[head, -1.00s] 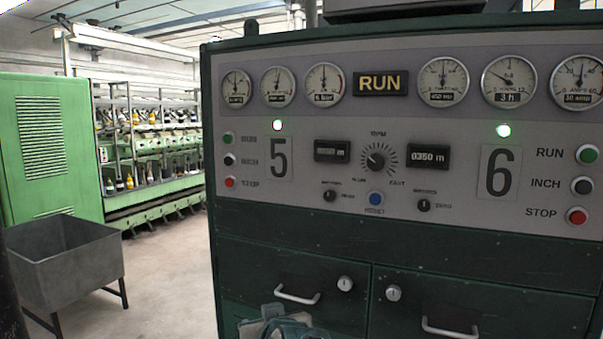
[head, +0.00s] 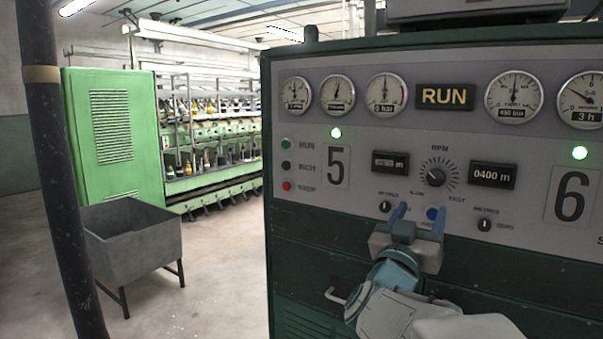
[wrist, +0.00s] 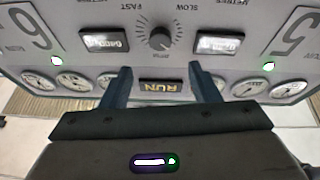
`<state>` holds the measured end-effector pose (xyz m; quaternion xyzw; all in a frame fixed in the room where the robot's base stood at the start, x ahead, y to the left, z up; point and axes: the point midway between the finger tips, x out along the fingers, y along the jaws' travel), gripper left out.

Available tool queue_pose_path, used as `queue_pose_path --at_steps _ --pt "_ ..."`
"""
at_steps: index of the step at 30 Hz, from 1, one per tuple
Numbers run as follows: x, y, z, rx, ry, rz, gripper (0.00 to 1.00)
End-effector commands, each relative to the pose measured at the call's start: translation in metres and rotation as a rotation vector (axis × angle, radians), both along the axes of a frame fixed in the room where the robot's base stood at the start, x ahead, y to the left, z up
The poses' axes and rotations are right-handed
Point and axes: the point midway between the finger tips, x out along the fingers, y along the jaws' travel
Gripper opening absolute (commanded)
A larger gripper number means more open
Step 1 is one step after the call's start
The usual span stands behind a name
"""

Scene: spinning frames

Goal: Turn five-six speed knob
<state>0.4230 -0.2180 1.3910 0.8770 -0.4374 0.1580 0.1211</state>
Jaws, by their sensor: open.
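The speed knob (head: 435,177) is a small black dial with a ring of tick marks, under the RPM label on the grey control panel (head: 345,215) between numbers 5 and 6. It also shows in the wrist view (wrist: 161,39), upside down, beyond my fingertips and between their lines. My gripper (head: 418,212) is in front of the panel, just below the knob in the head view. In the wrist view its two blue fingers (wrist: 155,75) are apart with nothing between them. The knob is apart from the fingers.
Counters (head: 493,176) flank the knob. Round gauges (head: 385,94) and a RUN sign (head: 445,96) line the top. A grey bin (head: 130,245) and dark post (head: 62,180) stand left, with open floor between bin and cabinet.

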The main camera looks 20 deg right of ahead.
Motion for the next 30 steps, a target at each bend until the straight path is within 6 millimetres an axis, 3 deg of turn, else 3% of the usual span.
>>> queue_pose_path --at_steps 7,15,29,30 --pt "0.030 -0.039 0.024 0.001 0.003 -0.001 0.56" --pt "0.054 -0.068 0.038 0.002 0.001 0.002 0.56" --pt "0.060 -0.076 0.040 0.001 0.001 0.003 0.56" --pt "0.060 -0.076 0.040 0.001 0.001 0.003 0.45"
